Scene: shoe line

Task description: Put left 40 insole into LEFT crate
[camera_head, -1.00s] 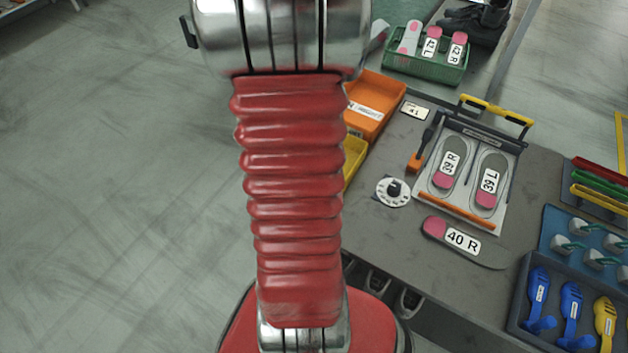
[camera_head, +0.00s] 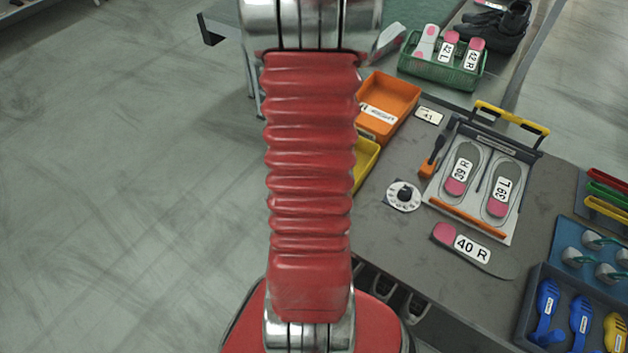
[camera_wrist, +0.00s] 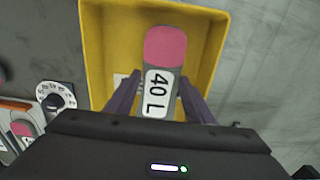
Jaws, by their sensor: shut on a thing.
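The left 40 insole (camera_wrist: 166,48), grey with a pink end and a white "40 L" label, is held by my gripper (camera_wrist: 158,92) in the wrist view. My gripper is shut on it, one dark finger at each side. The insole shows over the inside of a yellow crate (camera_wrist: 94,50); I cannot tell whether it touches the floor. In the head view the yellow crate (camera_head: 367,160) is mostly hidden behind my red arm, and my gripper is not visible. A pale label in the crate is largely covered and unreadable.
An orange crate (camera_head: 398,92) stands behind the yellow one. The 40 R insole (camera_head: 474,250) lies on the grey table. A press tray (camera_head: 462,208) holds the 39 R and 39 L insoles. A round dial (camera_head: 403,196) sits beside it. A green basket (camera_head: 418,66) stands at the back.

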